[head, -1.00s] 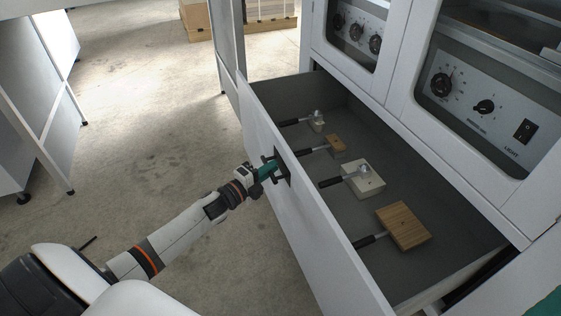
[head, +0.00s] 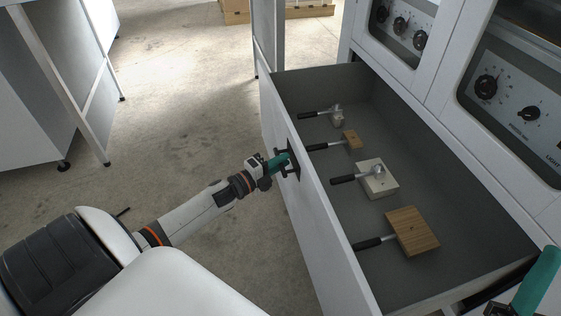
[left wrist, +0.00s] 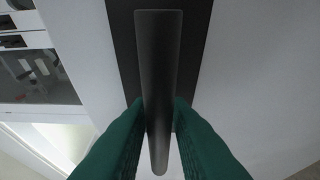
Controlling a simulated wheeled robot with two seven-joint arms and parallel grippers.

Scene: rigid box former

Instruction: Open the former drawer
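The former drawer (head: 330,240) is pulled well out of the white cabinet, its inside in plain view. Its black handle (left wrist: 158,75) is on the front panel, mostly covered by my gripper in the head view. My left gripper (head: 281,161) is at the handle. In the left wrist view its two green fingers (left wrist: 158,140) press in on either side of the bar, shut on it. Part of my right gripper (head: 538,285), green, shows at the lower right corner, apart from the drawer; its opening cannot be made out.
Several black-handled tools lie in the drawer, among them a large wooden block (head: 412,232), a pale block (head: 377,180) and a small wooden block (head: 353,139). A control panel (head: 510,105) is above. A table frame (head: 62,85) stands at the left. Open floor (head: 180,110) lies between.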

